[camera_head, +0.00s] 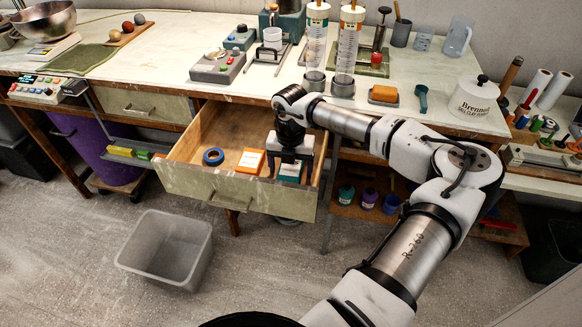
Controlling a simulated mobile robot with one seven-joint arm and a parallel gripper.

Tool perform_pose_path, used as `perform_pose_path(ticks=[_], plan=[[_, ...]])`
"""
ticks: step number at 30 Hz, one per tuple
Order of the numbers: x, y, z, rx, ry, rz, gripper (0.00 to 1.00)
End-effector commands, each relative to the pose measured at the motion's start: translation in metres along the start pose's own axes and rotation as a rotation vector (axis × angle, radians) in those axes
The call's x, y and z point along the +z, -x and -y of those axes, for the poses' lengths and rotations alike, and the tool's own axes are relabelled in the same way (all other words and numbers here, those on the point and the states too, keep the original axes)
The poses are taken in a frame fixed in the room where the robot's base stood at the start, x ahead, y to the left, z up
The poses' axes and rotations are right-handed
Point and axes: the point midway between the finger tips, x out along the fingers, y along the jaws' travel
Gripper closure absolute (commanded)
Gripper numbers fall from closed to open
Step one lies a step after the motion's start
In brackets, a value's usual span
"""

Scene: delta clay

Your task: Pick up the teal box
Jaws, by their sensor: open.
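The teal box (290,171), with a white part on it, lies in the open drawer (225,189) near its right front corner. My gripper (289,168) points down into the drawer, with its fingers open at the left and right sides of the teal box. The gripper body hides the back of the box. I cannot tell whether the fingers touch it.
An orange-and-white box (250,161) lies just left of my gripper, and a blue ring (213,157) lies further left. The drawer walls stand close around. The worktop (150,60) is above, and a grey bin (166,248) stands on the floor.

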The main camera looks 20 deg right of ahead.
Motion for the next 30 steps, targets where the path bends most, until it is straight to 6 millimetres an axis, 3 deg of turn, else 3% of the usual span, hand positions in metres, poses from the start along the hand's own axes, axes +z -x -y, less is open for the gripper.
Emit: perform_pose_path(ticks=[7,18,30], plan=[[0.0,-0.0019,-0.0003,0.0,0.0,0.0,0.21],[0.0,-0.0014,-0.0003,0.001,0.0,0.0,0.7],[0.0009,0.0063,-0.0001,0.0,0.0,0.003,0.71]])
